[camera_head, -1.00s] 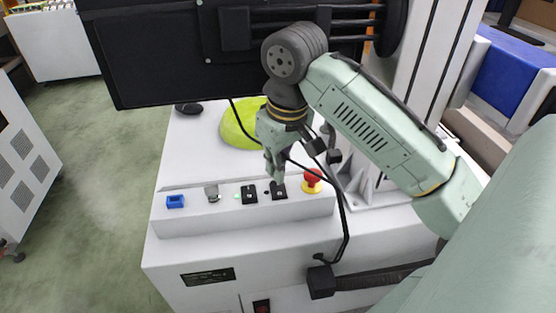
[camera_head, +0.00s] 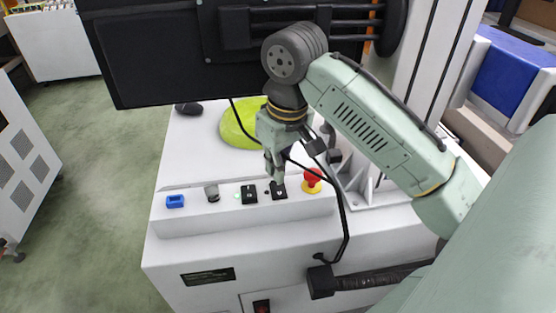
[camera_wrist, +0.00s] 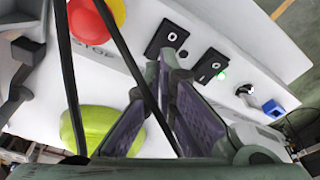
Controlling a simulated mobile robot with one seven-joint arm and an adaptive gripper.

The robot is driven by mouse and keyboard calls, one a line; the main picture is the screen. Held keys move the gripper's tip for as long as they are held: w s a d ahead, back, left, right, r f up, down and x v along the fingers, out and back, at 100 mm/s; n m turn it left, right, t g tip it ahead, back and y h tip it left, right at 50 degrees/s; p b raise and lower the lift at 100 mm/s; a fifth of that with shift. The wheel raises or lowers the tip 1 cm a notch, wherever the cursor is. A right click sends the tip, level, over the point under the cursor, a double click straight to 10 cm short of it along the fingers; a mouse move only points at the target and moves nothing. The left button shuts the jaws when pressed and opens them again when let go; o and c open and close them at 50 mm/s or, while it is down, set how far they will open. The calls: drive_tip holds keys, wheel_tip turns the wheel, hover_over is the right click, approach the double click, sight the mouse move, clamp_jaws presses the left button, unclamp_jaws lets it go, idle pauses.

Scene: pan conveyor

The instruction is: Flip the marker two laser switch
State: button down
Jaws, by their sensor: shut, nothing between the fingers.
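Two black square switches, each with a small pale mark, are set in the sloping white control panel (camera_head: 222,202). The left switch (camera_head: 249,194) has a small green light (camera_head: 237,196) beside it. The right switch (camera_head: 279,194) is near the red stop button (camera_head: 312,177). I cannot read which one is marker two laser. My gripper (camera_head: 277,181) is shut and empty, its tips just above the right switch.
A metal knob (camera_head: 212,194) and a blue fitting (camera_head: 175,201) sit farther left on the panel. A lime-green rounded object (camera_head: 238,124) lies behind my gripper. A large black screen-like panel (camera_head: 165,55) hangs above. Open floor (camera_head: 80,200) lies to the left.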

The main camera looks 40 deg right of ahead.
drive_tip(key=shift+f+b, duration=0.6)
drive_tip(key=shift+f, duration=0.45)
drive_tip(key=shift+r, duration=0.15)
idle(0.3)
wheel_tip(320, 180, up, 7)
drive_tip(key=p, duration=0.6)
drive_tip(key=shift+p, duration=0.4)
